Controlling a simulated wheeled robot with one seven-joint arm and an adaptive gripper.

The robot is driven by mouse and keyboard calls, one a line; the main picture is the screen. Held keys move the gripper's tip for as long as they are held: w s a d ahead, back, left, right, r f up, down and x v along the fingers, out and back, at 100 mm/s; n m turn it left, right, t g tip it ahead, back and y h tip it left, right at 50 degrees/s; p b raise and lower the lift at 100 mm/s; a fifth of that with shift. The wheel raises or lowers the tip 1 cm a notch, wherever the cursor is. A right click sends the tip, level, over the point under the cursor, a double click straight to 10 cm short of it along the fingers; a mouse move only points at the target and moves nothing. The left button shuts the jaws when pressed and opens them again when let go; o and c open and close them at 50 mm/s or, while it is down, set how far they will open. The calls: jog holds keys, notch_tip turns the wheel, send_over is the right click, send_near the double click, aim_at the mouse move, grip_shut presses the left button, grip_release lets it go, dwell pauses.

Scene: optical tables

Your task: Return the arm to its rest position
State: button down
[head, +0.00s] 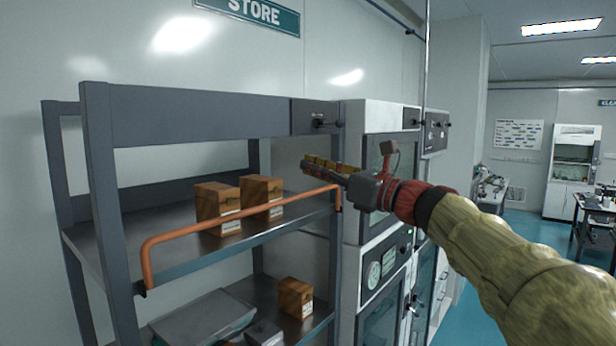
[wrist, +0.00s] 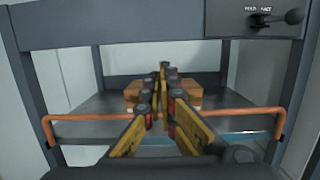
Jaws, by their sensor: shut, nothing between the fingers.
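My gripper (head: 308,165) is in front of the upper right part of a grey shelf rack (head: 190,128), above the right end of its orange rail (head: 240,222). My arm reaches in from the lower right. In the wrist view my gripper (wrist: 163,72) points at the rack's upper shelf, its yellow fingers drawn together with nothing held. The fingers hide part of two brown boxes on that shelf.
Two brown boxes (head: 218,207) (head: 262,196) stand on the upper shelf. Another box (head: 295,297) and a grey tray (head: 203,318) are on the lower shelf. A white cabinet (head: 377,115) stands right of the rack. Open floor (head: 508,262) lies further right.

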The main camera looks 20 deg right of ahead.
jog(key=shift+s+r, duration=0.1)
jog(key=shift+s, duration=0.1)
jog(key=shift+w, duration=0.1)
